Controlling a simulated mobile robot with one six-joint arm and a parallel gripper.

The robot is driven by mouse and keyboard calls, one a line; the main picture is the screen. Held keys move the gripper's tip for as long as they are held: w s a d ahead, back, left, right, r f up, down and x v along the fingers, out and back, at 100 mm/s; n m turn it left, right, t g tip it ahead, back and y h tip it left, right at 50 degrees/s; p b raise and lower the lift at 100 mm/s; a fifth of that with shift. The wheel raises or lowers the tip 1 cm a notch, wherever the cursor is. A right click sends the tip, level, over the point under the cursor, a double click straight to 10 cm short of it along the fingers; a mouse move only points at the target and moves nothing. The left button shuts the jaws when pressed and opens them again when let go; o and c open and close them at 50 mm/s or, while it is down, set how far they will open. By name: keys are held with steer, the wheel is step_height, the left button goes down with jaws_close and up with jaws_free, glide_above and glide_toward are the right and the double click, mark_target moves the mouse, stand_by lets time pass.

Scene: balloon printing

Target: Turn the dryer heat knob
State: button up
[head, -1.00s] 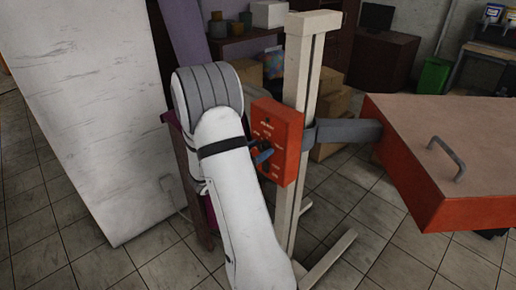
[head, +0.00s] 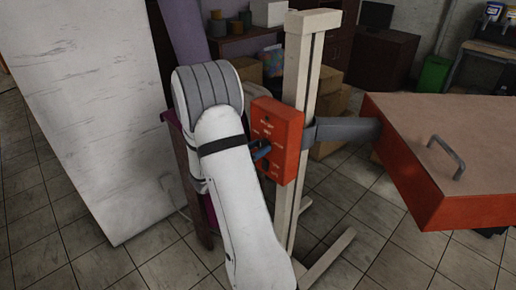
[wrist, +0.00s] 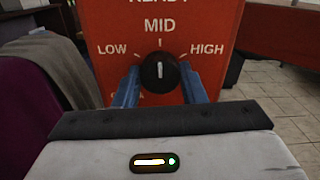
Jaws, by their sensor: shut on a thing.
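The dryer's red control box (head: 281,133) is fixed to a pale upright post. In the wrist view its red face (wrist: 215,30) carries the labels LOW, MID and HIGH. The black round heat knob (wrist: 158,72) sits below MID, and its white mark points straight up at MID. My gripper (wrist: 158,84) has its two blue fingers on either side of the knob, shut on it. In the head view my gripper (head: 260,150) is at the front of the box, and my arm hides part of the area.
The orange-red dryer head (head: 415,150), with a grey handle on top, reaches out to the right on a grey arm. The pale post (head: 300,80) stands behind the box. A tall white panel (head: 90,110) is at left. Shelves and boxes are behind.

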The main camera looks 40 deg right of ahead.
steer(key=shift+r+n, duration=0.1)
steer(key=shift+n, duration=0.2)
steer(key=n+p, duration=0.3)
steer(key=shift+r, duration=0.1)
steer(key=n+p, duration=0.2)
steer(key=n, duration=0.1)
steer(key=shift+n, duration=0.3)
steer(key=shift+w+f+n+p, duration=0.1)
steer(key=shift+f+n+p, duration=0.1)
steer(key=shift+n+p, duration=1.85)
steer(key=shift+n, duration=0.45)
steer(key=o, duration=1)
